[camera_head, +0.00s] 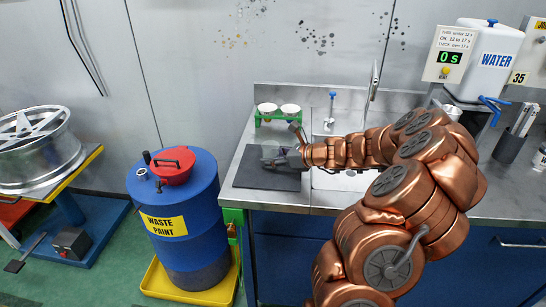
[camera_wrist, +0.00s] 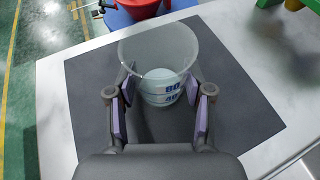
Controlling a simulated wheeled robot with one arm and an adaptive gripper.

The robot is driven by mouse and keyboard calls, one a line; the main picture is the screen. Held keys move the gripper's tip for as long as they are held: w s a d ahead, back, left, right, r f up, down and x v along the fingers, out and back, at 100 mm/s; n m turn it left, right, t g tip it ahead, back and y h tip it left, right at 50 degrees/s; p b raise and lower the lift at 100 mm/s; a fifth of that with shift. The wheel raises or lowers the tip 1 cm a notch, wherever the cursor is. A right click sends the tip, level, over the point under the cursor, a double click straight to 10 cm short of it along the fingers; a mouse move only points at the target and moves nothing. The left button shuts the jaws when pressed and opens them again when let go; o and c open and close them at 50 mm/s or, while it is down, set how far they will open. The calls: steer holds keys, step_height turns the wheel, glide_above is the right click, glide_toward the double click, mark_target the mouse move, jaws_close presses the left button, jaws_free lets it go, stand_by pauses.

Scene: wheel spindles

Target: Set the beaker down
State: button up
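A clear, tapered beaker (camera_wrist: 158,52) with blue markings, the number 80 readable, is between the fingers of my gripper (camera_wrist: 160,92) in the wrist view. The purple-padded fingers press on its two sides, and its wide mouth faces up. Pale contents or a pale base show low inside it. The dark grey mat (camera_wrist: 88,75) is directly beneath; I cannot tell whether the beaker's base touches it. In the head view my gripper (camera_head: 280,157) is low over the mat (camera_head: 255,178), and the beaker is hard to make out there.
A green rack (camera_head: 277,120) with white cups stands behind the mat. The sink (camera_head: 345,178) and a tap (camera_head: 332,100) are to its right. A blue waste paint drum (camera_head: 180,215) with a red funnel (camera_head: 172,167) stands left of the counter. Mat space around the beaker is clear.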

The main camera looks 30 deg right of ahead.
steer(key=o, duration=0.4)
